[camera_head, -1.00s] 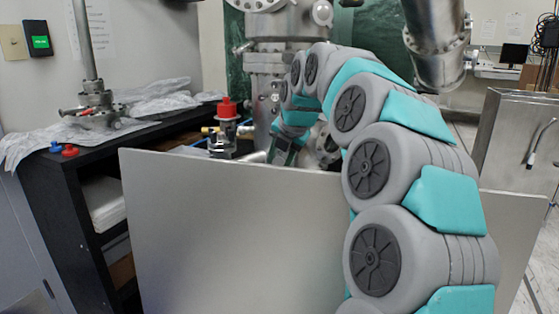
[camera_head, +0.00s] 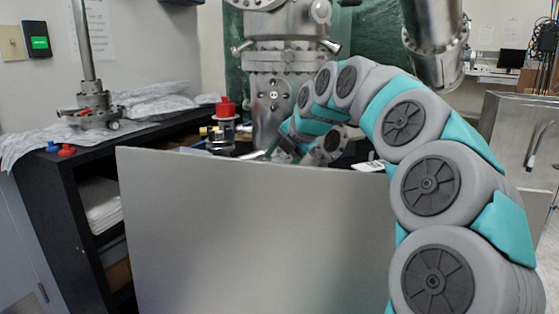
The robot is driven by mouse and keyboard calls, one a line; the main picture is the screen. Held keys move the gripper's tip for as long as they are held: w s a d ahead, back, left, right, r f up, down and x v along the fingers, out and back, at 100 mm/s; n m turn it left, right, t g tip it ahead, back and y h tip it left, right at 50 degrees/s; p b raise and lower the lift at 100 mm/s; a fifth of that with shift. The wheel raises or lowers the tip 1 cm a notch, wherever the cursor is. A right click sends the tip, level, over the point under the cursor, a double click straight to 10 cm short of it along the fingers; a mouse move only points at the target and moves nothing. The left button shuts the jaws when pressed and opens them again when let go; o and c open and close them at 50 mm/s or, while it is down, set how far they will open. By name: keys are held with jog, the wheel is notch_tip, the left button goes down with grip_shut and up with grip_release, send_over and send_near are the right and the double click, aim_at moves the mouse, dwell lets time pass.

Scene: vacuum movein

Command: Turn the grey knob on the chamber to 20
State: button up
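The steel vacuum chamber (camera_head: 272,90) stands upright behind a grey metal panel (camera_head: 250,240). I cannot make out a grey knob for certain. A round metal port (camera_head: 330,143) shows beside the end of my arm. My gripper (camera_head: 275,147) is at the end of the arm, low in front of the chamber and just above the panel's top edge. It is small and partly hidden, so I cannot see whether its fingers are open or touching anything.
A red-topped fitting (camera_head: 225,107) stands left of the chamber. A black shelf (camera_head: 60,205) at left holds a metal flange piece (camera_head: 93,108), plastic wrapping and small red and blue caps. A steel cabinet (camera_head: 520,130) stands at right. The grey panel blocks the lower middle.

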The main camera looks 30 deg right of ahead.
jog(key=shift+o, duration=0.2)
jog(key=v, duration=0.7)
jog(key=shift+s+r, duration=0.25)
